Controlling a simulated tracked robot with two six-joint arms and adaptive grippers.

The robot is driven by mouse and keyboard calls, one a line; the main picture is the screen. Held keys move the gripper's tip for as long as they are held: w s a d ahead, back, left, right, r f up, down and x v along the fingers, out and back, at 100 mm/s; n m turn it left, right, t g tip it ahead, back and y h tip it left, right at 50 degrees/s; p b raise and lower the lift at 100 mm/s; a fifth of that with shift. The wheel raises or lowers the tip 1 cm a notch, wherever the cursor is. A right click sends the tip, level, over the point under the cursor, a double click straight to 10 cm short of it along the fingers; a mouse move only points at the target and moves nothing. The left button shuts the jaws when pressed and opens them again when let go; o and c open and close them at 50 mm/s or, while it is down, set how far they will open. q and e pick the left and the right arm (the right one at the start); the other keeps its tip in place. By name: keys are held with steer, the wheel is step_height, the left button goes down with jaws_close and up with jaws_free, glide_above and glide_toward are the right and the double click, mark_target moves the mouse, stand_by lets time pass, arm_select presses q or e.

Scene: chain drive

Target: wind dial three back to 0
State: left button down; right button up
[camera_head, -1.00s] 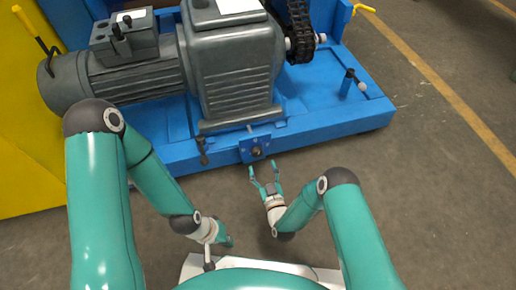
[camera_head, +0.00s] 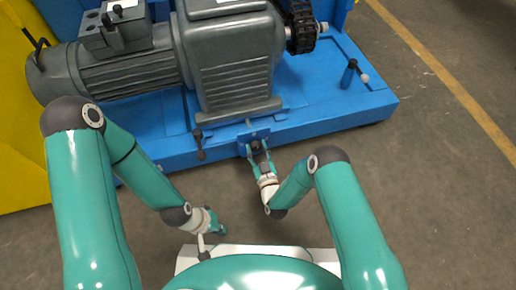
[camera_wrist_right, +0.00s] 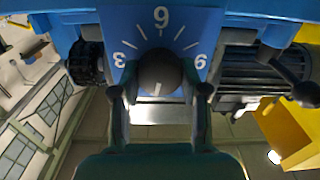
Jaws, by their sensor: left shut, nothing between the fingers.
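A blue dial plate (camera_head: 256,136) is on the front edge of the blue machine base in the head view. In the right wrist view the plate (camera_wrist_right: 190,28) shows 3 at left, 6 at top and 9 at right. Its dark round knob (camera_wrist_right: 158,70) has a white mark low on its face; the plate's lower part is hidden. My right gripper (camera_head: 261,153) is at the dial, open; in the wrist view its fingers (camera_wrist_right: 161,92) stand either side of the knob, with gaps visible. My left gripper (camera_head: 221,230) is shut and empty, low and away from the dial.
A grey motor and gearbox (camera_head: 235,60) stand on the blue base above the dial. A dark lever (camera_head: 200,145) hangs just left of the plate. A chain sprocket (camera_head: 301,30) and a blue-handled part (camera_head: 349,74) are at right. Floor right of the dial is clear.

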steer(key=c, duration=0.3)
steer(key=shift+n, duration=1.2)
steer(key=shift+c, duration=0.2)
steer(key=o, duration=1.1)
steer(key=shift+o, duration=0.2)
step_height(320, 180, up, 10)
